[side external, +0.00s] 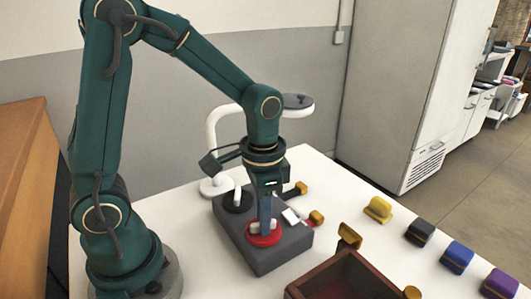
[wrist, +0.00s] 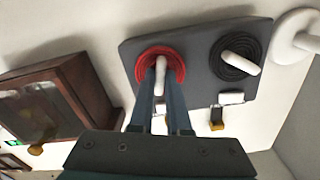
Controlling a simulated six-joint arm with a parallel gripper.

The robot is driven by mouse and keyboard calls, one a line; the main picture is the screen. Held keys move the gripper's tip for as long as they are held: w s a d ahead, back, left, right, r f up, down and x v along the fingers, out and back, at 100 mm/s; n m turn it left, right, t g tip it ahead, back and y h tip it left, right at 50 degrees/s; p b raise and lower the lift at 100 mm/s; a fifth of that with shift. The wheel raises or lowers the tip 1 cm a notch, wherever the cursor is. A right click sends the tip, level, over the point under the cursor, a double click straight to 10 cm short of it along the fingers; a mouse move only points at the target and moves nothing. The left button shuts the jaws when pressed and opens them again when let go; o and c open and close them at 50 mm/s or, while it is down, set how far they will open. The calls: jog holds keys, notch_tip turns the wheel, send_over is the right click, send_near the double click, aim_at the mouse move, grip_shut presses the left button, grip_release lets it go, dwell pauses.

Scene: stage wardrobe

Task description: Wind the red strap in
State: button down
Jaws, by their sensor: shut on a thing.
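The red strap (side external: 264,240) is wound as a flat coil on a dark grey block (side external: 284,257). It also shows in the wrist view (wrist: 179,62), around the base of a white handle (wrist: 160,70). My gripper (side external: 265,230) points down over the red coil, and its fingers are shut on the white handle, as the wrist view (wrist: 161,88) shows. A short bit of red shows at the block's right edge beside a brass-coloured piece (side external: 316,217). How much strap is out, I cannot tell.
A black coil (wrist: 234,58) with its own white handle (wrist: 241,63) sits beside the red one. A brown box (side external: 350,268) stands in front right. Yellow (side external: 378,208), black (side external: 420,232), blue (side external: 457,256) and purple (side external: 499,284) pieces line the right. A white curved lamp-like stand (side external: 213,140) rises behind.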

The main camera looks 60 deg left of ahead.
jog(key=m, duration=1.4)
dwell(0.5)
jog(key=c, duration=0.9)
grip_release()
jog(key=shift+r, duration=2.6)
